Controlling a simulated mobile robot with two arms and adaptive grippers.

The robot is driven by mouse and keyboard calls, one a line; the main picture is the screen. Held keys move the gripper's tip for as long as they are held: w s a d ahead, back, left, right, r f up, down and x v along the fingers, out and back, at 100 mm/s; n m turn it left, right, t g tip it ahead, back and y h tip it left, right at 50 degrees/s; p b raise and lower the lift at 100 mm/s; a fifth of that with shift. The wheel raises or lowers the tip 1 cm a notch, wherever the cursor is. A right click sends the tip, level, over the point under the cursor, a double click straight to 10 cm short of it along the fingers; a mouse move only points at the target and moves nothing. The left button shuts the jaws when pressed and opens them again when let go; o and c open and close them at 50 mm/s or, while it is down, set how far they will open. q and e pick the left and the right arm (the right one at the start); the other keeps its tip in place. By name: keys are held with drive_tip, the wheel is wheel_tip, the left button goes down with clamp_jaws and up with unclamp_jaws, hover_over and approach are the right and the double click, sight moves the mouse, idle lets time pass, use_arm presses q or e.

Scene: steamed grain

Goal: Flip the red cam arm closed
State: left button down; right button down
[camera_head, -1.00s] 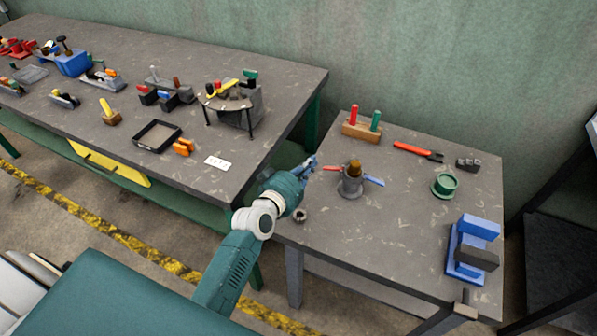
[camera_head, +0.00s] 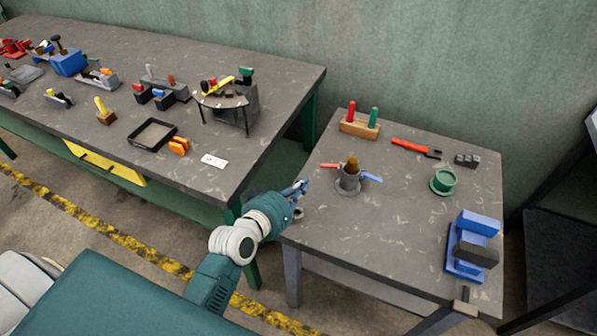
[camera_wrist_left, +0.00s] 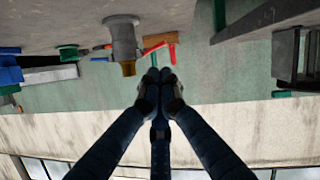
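The grey coupling (camera_head: 348,182) stands upright on the smaller table, with a brown plug (camera_head: 352,164) in its top. The red cam arm (camera_head: 329,165) sticks out to the left of it, and a blue arm (camera_head: 372,179) sticks out to the right. My left gripper (camera_head: 303,184) is left of the coupling, apart from the red arm, over the table's left edge. In the left wrist view, which looks upside down, its fingertips (camera_wrist_left: 159,75) are together with nothing between them. The coupling (camera_wrist_left: 124,40) and red arm (camera_wrist_left: 152,48) show beyond them. My right gripper is out of view.
A wooden block (camera_head: 359,128) with red and green pegs, red-handled pliers (camera_head: 412,147), a green ring (camera_head: 443,181) and a blue fixture (camera_head: 470,245) are on the smaller table. Its front middle is clear. The larger table (camera_head: 230,130) stands at the left with a gap between.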

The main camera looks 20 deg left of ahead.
use_arm(q)
drive_tip(key=s+d+f+g, duration=0.1)
drive_tip(key=s+f, duration=0.1)
drive_tip(key=s+f+m+g, duration=0.1)
drive_tip(key=s+f, duration=0.1)
drive_tip(key=s, duration=0.1)
drive_tip(key=s+d+f+m+g, duration=0.1)
drive_tip(key=s+f+g, duration=0.1)
drive_tip(key=s, duration=0.1)
drive_tip(key=shift+d+f, duration=0.35)
drive_tip(key=shift+f, duration=0.05)
drive_tip(key=s+a+f+m+g+y, duration=0.1)
drive_tip(key=s+f+g, duration=0.1)
drive_tip(key=s+f, duration=0.6)
drive_tip(key=s+f+g+b, duration=0.15)
drive_tip(key=s+f, duration=0.35)
drive_tip(key=f, duration=0.8)
drive_tip(key=s+a+f+m+g+y, duration=0.1)
drive_tip(key=s+f+g, duration=0.2)
drive_tip(key=s+f, duration=0.5)
drive_tip(key=s+a+f+m+g, duration=0.1)
drive_tip(key=s+a+f, duration=0.3)
drive_tip(key=s+f, duration=1.1)
drive_tip(key=s+g, duration=0.1)
drive_tip(key=s, duration=0.2)
drive_tip(key=shift+s, duration=0.25)
drive_tip(key=shift+g, duration=0.25)
